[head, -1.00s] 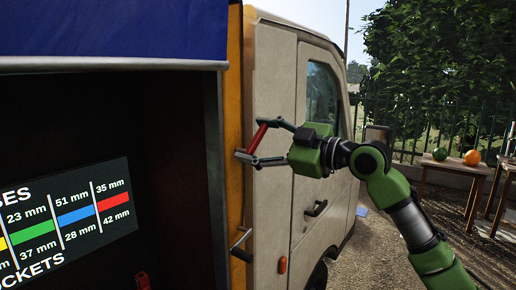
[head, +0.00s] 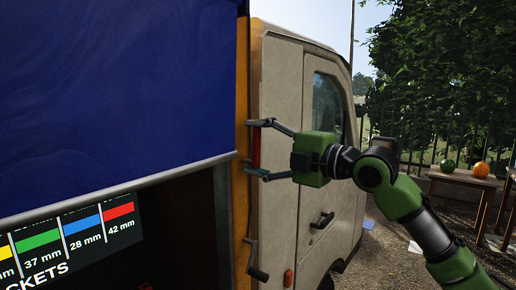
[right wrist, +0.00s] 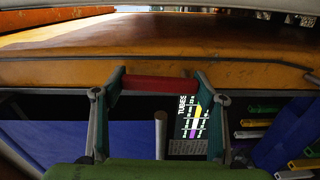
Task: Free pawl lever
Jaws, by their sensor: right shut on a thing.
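The red pawl lever (head: 256,150) is on the orange post (head: 243,190) at the truck's rear edge and stands about upright. My right gripper (head: 260,149) is shut on it, one finger at its upper end and one at its lower end. In the right wrist view the red lever (right wrist: 160,83) lies crosswise between the two fingertips, against the orange post (right wrist: 190,68). The blue cover (head: 110,100) hangs over the upper part of the truck's opening, with a grey bar along its lower edge. My left gripper is not in view.
A crank handle (head: 257,272) sticks out below the lever on the same post. The cream truck body (head: 290,80) is close behind my right gripper. A size sign (head: 70,238) shows inside the dark opening. A wooden table (head: 460,180) with fruit stands at the right.

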